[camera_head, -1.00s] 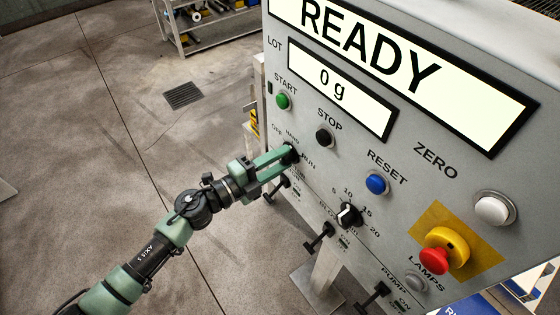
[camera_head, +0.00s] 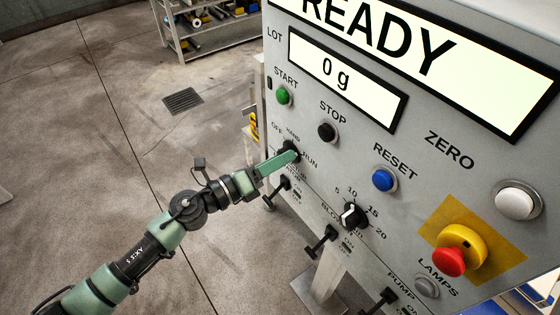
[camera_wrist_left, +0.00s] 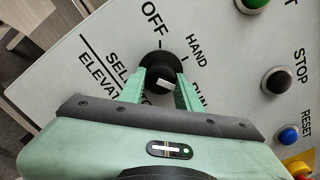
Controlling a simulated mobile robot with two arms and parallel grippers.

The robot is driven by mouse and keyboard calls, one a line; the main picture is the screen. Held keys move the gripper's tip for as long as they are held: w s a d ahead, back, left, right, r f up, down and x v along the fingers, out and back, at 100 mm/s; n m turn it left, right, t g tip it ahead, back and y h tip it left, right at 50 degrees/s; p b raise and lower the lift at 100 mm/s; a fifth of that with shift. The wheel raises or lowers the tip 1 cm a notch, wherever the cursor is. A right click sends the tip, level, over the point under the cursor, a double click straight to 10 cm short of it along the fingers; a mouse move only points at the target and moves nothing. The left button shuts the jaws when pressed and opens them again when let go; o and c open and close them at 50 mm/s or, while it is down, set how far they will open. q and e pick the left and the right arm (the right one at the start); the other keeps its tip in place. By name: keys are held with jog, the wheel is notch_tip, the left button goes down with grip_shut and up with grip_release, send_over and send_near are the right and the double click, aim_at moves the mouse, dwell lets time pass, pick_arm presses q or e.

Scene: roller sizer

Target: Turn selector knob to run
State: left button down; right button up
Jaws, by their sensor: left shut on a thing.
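The black selector knob (camera_head: 291,146) is on the grey panel, below the START button, with OFF, HAND and RUN marked around it. In the left wrist view the knob (camera_wrist_left: 158,62) shows a short white pointer mark, tilted, between the fingertips. I cannot tell which label it points to. My left gripper (camera_head: 287,158) is at the panel, its green fingers on either side of the knob, shut on it. In the left wrist view the gripper (camera_wrist_left: 160,88) hides the knob's lower part. My right gripper is not in view.
The green START (camera_head: 284,96), black STOP (camera_head: 327,132) and blue RESET (camera_head: 383,179) buttons are nearby. A BLOWER dial (camera_head: 352,215), black toggle levers (camera_head: 320,241) and a red emergency stop (camera_head: 449,262) are lower right. Open floor lies left of the panel.

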pick_arm(q)
jog(key=shift+f+m, duration=0.15)
jog(key=shift+m, duration=0.45)
jog(key=c, duration=1)
grip_release()
jog(key=b+v, duration=0.3)
jog(key=v, duration=0.5)
